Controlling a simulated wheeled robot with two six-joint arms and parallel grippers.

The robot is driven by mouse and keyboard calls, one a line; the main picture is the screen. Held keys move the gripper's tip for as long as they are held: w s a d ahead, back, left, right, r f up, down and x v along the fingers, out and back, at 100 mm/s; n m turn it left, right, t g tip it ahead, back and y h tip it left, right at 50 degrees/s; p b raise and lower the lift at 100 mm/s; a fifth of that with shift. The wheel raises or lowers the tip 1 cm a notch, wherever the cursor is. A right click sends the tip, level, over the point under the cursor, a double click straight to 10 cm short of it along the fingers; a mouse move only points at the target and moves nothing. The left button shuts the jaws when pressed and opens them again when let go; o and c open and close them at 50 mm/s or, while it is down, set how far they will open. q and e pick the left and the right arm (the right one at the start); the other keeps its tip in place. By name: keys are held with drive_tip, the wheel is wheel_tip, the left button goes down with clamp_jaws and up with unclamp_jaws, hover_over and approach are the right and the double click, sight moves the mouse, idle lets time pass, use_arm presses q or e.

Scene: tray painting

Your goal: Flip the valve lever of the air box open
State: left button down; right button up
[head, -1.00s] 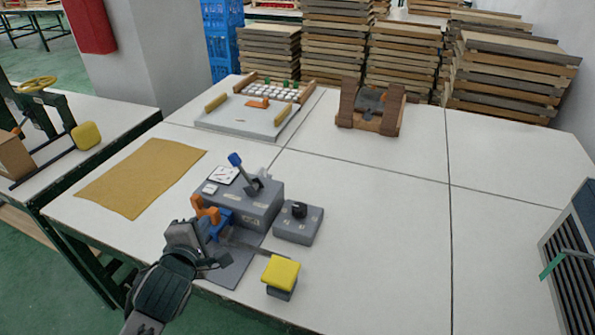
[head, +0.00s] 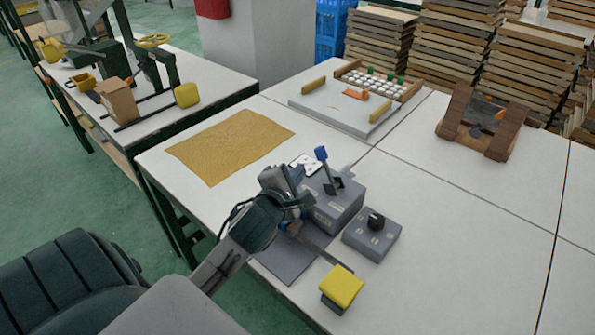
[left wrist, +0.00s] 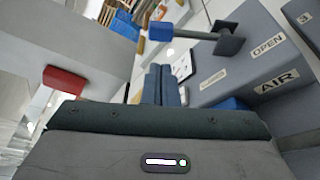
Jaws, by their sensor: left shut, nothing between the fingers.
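The air box (head: 338,207) is a grey box on the table, with a gauge plate (head: 306,163) at its far left. Its valve lever (head: 321,154) has a blue tip and stands up from the top, leaning left. In the left wrist view the lever (left wrist: 162,31) points left, away from the "OPEN" label (left wrist: 268,45); an "AIR" label (left wrist: 279,82) also shows on the box (left wrist: 240,68). My left gripper (head: 297,174) is shut and empty, at the box's left side, close to the lever but apart from it. In the left wrist view its fingertips (left wrist: 162,68) are below the blue tip.
A grey knob box (head: 372,236) and a yellow-topped block (head: 341,287) stand right and in front. A tan mat (head: 229,148) lies to the left. A tray (head: 341,110) and a wooden stand (head: 484,125) are farther back. The table's right side is clear.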

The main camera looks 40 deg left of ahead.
sight(326, 166)
use_arm(q)
drive_tip(key=p+x, duration=0.1)
drive_tip(key=x, duration=0.6)
drive_tip(key=shift+w, duration=0.1)
use_arm(e)
drive_tip(key=s, duration=0.1)
drive_tip(key=s+f, duration=0.1)
drive_tip(key=s, duration=0.1)
drive_tip(key=shift+s+d+f, duration=0.15)
drive_tip(key=shift+f, duration=0.15)
use_arm(q)
drive_tip(key=shift+d+r, duration=0.1)
